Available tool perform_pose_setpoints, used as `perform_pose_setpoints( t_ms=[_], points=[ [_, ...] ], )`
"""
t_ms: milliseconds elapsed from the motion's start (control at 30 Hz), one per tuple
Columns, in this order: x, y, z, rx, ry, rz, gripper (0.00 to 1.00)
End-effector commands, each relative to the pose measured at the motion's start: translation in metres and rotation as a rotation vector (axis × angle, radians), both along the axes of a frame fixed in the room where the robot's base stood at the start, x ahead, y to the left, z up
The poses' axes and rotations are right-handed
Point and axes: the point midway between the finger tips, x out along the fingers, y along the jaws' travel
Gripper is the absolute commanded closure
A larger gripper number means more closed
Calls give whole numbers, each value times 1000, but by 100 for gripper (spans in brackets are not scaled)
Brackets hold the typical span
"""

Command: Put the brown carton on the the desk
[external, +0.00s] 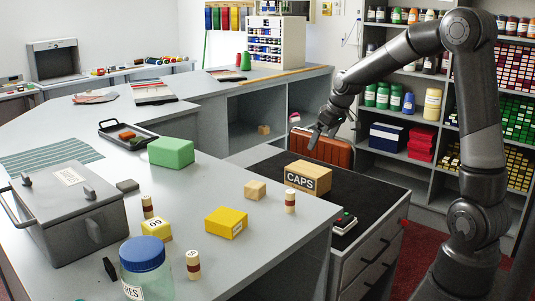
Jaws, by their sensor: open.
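A brown carton (316,181) with a dark label reading CAPS sits on the black top of a low drawer cabinet. The grey desk (290,225) is to its left, with its surface beside the cabinet. My gripper (316,139) is open and points down above and behind the carton in the picture, in front of a reddish-brown case (335,151). It is apart from the carton. The exact gap between its fingers is too small to make out.
On the desk are a small tan block (255,190), a yellow box (226,222), a green box (171,152), labelled cylinders, a jar (146,270) and a grey lidded bin (70,215). A small device (345,222) lies on the cabinet (375,205). Bare desk shows around the tan block.

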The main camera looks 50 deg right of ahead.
Motion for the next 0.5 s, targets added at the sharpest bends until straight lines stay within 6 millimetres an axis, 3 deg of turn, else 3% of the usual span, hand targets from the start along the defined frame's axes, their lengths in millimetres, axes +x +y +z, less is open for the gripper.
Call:
perform_pose_setpoints(
  t_ms=[33,200,500],
  points=[
    [-14,14,16,-7,-9,4,0],
    [-66,52,53,-16,-21,7,0],
    [-167,102,91,-12,-51,-2,0]
  ],
)
